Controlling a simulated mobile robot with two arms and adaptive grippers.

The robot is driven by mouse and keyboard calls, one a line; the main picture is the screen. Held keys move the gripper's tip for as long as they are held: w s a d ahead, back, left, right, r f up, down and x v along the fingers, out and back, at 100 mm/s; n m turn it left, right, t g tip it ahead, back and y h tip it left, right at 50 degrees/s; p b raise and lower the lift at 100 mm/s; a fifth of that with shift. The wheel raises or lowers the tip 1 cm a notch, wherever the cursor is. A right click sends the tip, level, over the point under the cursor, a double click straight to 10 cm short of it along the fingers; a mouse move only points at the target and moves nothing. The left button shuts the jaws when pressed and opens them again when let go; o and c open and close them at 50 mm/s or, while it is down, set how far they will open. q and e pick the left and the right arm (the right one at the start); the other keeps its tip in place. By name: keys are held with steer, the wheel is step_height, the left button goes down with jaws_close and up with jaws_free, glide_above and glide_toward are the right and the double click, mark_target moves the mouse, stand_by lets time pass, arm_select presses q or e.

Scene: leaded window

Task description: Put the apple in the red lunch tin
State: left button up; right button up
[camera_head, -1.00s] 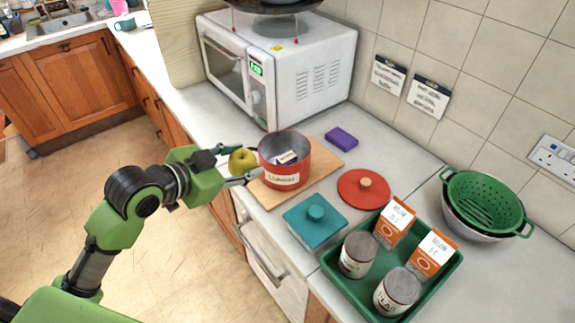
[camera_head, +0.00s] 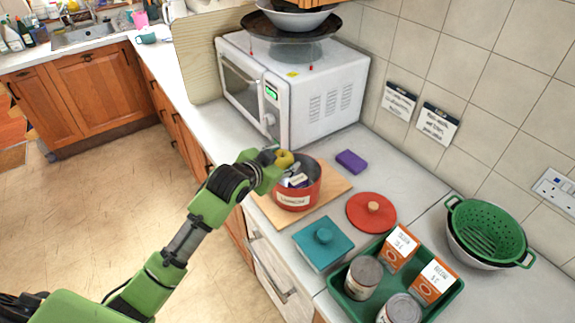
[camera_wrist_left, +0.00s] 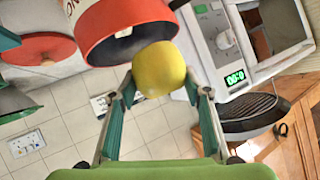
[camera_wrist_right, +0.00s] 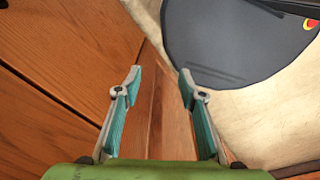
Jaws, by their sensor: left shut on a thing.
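The yellow-green apple (camera_head: 284,159) is between the fingers of my left gripper (camera_head: 277,155), at the rim of the red lunch tin (camera_head: 292,199). The left wrist view shows the apple (camera_wrist_left: 158,68) close up, gripped between both fingers (camera_wrist_left: 159,84), next to the tin (camera_wrist_left: 105,32). The tin stands open on a wooden board, with a white label on its front and a small packet-like item inside. Whether the apple touches the rim is unclear. My right gripper (camera_wrist_right: 160,72) is open and empty, away from the counter.
A red lid (camera_head: 355,214) and a teal lidded container (camera_head: 310,252) stand right of the board (camera_head: 335,184). A green tray (camera_head: 350,308) holds cans and cartons. A purple block (camera_head: 351,161) lies behind, near the microwave (camera_head: 325,105). A green colander (camera_head: 487,228) is far right.

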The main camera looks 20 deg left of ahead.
mark_target(287, 168)
arm_select(q)
steer(key=shift+w+d+f, duration=0.2)
steer(key=shift+w+f, duration=0.7)
steer(key=shift+f, duration=0.1)
steer(key=shift+w+d+f+p, duration=0.1)
steer(key=shift+w+f+p, duration=0.2)
steer(key=shift+f+p, duration=0.15)
step_height(287, 168, down, 2)
steer(key=shift+f+p, duration=0.1)
steer(key=shift+p, duration=0.6)
steer(key=shift+s+f, duration=0.1)
steer(key=shift+f, duration=0.2)
arm_select(e)
step_height(287, 168, up, 3)
steer(key=shift+f, duration=0.15)
arm_select(q)
steer(key=shift+f, duration=0.15)
steer(key=o, duration=0.9)
